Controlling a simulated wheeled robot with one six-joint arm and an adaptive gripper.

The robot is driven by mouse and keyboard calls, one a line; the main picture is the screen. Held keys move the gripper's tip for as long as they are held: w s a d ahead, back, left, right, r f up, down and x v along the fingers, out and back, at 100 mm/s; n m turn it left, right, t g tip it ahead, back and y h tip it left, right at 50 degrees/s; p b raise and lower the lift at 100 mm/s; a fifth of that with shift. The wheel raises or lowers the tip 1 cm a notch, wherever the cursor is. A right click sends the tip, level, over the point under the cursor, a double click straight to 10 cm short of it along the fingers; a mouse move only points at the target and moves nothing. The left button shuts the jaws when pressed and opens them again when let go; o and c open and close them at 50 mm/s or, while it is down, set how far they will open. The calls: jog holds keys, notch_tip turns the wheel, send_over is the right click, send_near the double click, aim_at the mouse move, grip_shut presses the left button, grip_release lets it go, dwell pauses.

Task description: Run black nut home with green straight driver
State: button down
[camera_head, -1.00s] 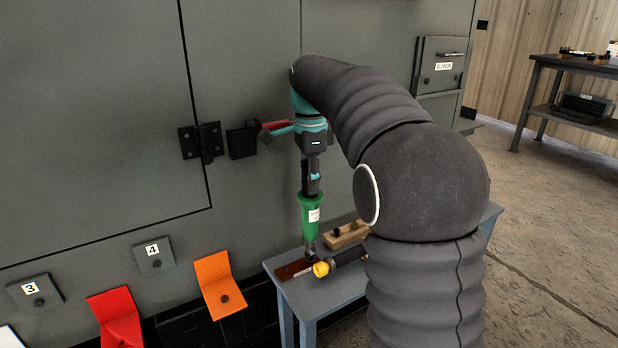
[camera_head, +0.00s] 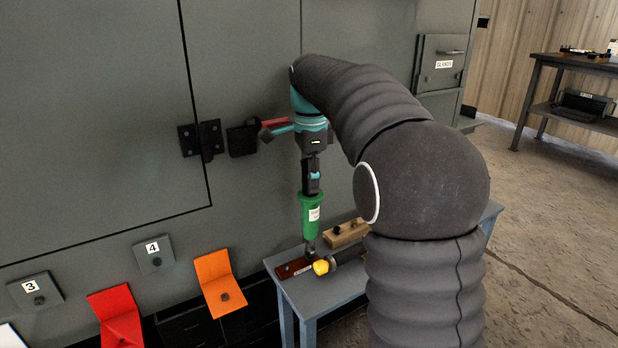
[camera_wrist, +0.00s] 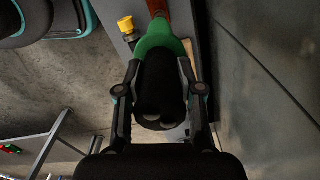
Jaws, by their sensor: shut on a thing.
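My gripper (camera_head: 311,180) points down and is shut on the black handle of the green straight driver (camera_head: 312,214). In the wrist view, my gripper's two fingers (camera_wrist: 160,78) lie on either side of the dark handle, with the green body (camera_wrist: 158,40) beyond. The driver hangs upright, its dark tip over a red-brown plate (camera_head: 288,269) on the small table. Whether the tip touches anything there is too small to tell. Dark round nut-like pieces show on the orange tab (camera_head: 215,268) and the grey tabs; I cannot tell which is the black nut.
The blue-grey table (camera_head: 330,291) also bears a wooden block (camera_head: 347,233) with dark pegs and a yellow-ended tool (camera_head: 320,267). The grey cabinet (camera_head: 90,120) stands close behind. A red tab (camera_head: 115,310) is at lower left.

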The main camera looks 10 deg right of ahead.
jog(key=shift+s+f, duration=0.1)
jog(key=shift+f, duration=1.05)
dwell(2.5)
jog(key=shift+r+p, duration=0.15)
jog(key=shift+p, duration=0.2)
jog(key=shift+r+p, duration=1.45)
jog(key=shift+r, duration=0.3)
jog(key=shift+r+p, duration=0.55)
jog(key=shift+r, duration=0.85)
